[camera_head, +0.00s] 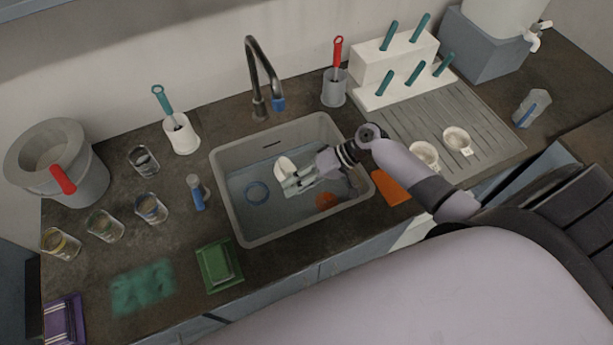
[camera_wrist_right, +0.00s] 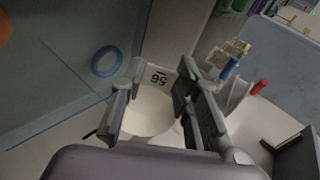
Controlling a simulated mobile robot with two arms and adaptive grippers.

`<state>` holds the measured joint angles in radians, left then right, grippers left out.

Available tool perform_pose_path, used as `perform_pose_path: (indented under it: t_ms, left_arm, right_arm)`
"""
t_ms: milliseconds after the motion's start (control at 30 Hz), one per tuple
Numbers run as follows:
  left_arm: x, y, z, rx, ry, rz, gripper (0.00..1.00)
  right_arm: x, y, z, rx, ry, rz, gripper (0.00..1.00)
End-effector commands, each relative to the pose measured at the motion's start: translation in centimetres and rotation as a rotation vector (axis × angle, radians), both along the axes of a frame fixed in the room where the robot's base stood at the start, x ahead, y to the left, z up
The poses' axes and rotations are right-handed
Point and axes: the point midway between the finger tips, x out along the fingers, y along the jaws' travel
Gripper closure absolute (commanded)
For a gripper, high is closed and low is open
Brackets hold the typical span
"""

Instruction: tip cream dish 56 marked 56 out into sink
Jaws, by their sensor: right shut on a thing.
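My right gripper (camera_head: 292,182) is shut on a cream dish (camera_head: 285,166) and holds it over the sink (camera_head: 226,170). In the right wrist view the dish (camera_wrist_right: 148,112) sits between the fingers (camera_wrist_right: 160,85), and its tab shows the mark 56. The dish looks tilted in the head view; I cannot tell by how much, nor whether anything is in it. My left gripper is not in view.
A blue ring (camera_head: 257,192) and an orange round piece (camera_head: 326,201) lie in the sink. The tap (camera_head: 258,75) stands behind it. Two more pale dishes (camera_head: 424,154) (camera_head: 457,140) rest on the drainboard (camera_head: 497,142) at right. Glasses (camera_head: 151,208) and a green tray (camera_head: 219,266) stand at left.

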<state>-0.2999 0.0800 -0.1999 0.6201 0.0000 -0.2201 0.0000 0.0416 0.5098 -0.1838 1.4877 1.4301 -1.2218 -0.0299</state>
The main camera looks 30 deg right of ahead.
Motion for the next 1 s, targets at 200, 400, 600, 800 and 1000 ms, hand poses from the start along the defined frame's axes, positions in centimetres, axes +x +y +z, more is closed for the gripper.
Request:
perform_pose_path:
  t_ms: [200, 400, 600, 800, 1000]
  left_arm:
    - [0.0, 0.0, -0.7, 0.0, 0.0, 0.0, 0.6]
    - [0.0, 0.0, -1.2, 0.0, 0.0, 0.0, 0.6]
    - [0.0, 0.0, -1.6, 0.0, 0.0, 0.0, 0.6]
    - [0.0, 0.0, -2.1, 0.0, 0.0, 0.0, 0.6]
    - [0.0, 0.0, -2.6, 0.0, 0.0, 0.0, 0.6]
  right_arm:
    - [0.0, -0.1, -0.1, 0.022, -0.007, -0.001, 1.0]
    - [0.0, -0.2, -0.1, 0.045, -0.01, -0.002, 1.0]
    - [-0.1, -0.3, 0.0, 0.067, -0.014, -0.003, 1.0]
    - [-0.1, -0.4, 0.0, 0.088, -0.019, -0.002, 1.0]
    - [-0.1, -0.5, 0.0, 0.109, -0.022, -0.003, 1.0]
